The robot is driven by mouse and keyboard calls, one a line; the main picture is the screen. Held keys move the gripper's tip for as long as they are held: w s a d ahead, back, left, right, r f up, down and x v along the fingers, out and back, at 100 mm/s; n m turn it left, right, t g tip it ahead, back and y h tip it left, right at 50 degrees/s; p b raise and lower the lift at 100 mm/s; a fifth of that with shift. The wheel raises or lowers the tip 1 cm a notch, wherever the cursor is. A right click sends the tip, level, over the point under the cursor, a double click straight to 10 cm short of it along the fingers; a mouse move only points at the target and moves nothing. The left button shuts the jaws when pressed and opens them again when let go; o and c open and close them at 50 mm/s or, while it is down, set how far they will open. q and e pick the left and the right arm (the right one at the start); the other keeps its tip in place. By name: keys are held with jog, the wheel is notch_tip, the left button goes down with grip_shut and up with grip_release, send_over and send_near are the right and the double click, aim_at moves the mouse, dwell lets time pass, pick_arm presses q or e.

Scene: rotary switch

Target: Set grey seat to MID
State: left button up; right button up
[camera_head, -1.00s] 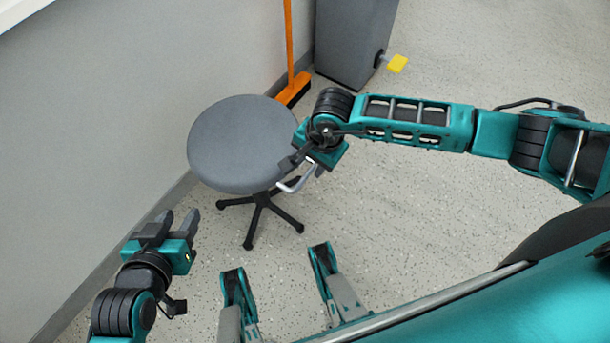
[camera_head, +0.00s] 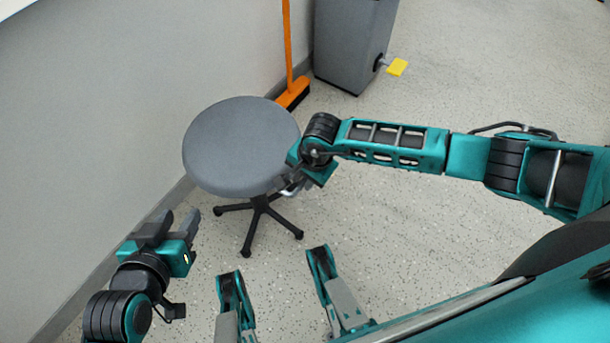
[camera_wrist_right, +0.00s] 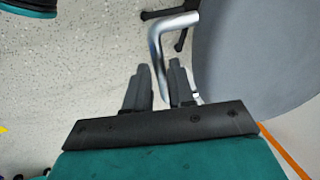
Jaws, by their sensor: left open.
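The grey round seat (camera_head: 240,145) of a stool stands by the wall, and it fills the right side of the right wrist view (camera_wrist_right: 260,50). A bent silver lever (camera_wrist_right: 158,45) sticks out from under the seat; in the head view it is mostly hidden by my right gripper. My right gripper (camera_wrist_right: 160,72) is at the lever beside the seat's right edge. Its fingers are apart, with the lever running down between them; I cannot tell whether they press on it. My left gripper (camera_head: 172,226) is open and empty, left of and nearer than the stool.
The stool's black star base (camera_head: 258,215) stands on speckled floor. An orange broom (camera_head: 290,60) leans at the wall behind. A grey bin (camera_head: 352,45) with a yellow pedal (camera_head: 397,67) stands at the back. The floor at right is clear.

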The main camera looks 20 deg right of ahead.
grip_shut()
pick_arm(q)
jog(key=shift+s+f, duration=0.1)
pick_arm(e)
jog(key=shift+r, duration=0.1)
jog(key=shift+r+p, duration=0.35)
notch_tip(320, 180, up, 5)
jog(key=p, duration=0.3)
jog(key=shift+p, duration=0.35)
jog(key=shift+r, duration=0.2)
pick_arm(q)
jog(key=shift+s+a+r+y, duration=0.2)
jog(key=shift+a+r+y, duration=0.2)
jog(key=shift+a+r, duration=0.45)
pick_arm(e)
jog(key=shift+f, duration=0.15)
